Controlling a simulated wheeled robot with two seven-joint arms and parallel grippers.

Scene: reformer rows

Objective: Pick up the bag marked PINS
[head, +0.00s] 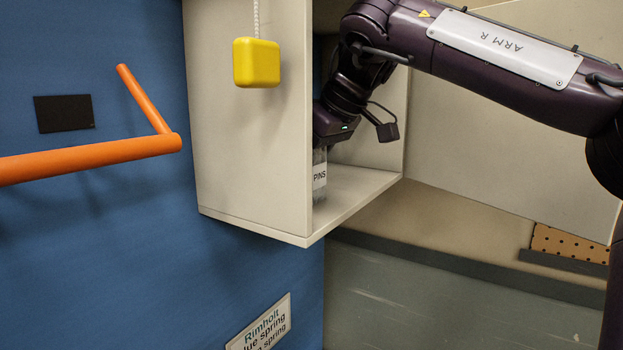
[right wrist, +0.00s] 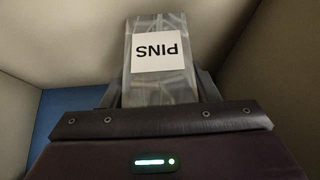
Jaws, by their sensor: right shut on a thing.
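The bag marked PINS (head: 319,180) is a clear bag with a white label. It stands inside a beige open-fronted cabinet (head: 245,170), partly hidden by the cabinet's side wall and my right arm. In the right wrist view the bag (right wrist: 160,80) lies between the fingers of my right gripper (right wrist: 163,92), its label upside down. The right gripper is shut on the bag. In the head view the bag's lower end is at or close to the cabinet floor; I cannot tell whether it touches. My left gripper is not in view.
A yellow block (head: 256,62) hangs on a cord in front of the cabinet's side wall. An orange rail (head: 90,158) juts from the blue wall at left. The cabinet's open door (head: 510,150) stands to the right, behind my right arm. A sign (head: 260,325) is below.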

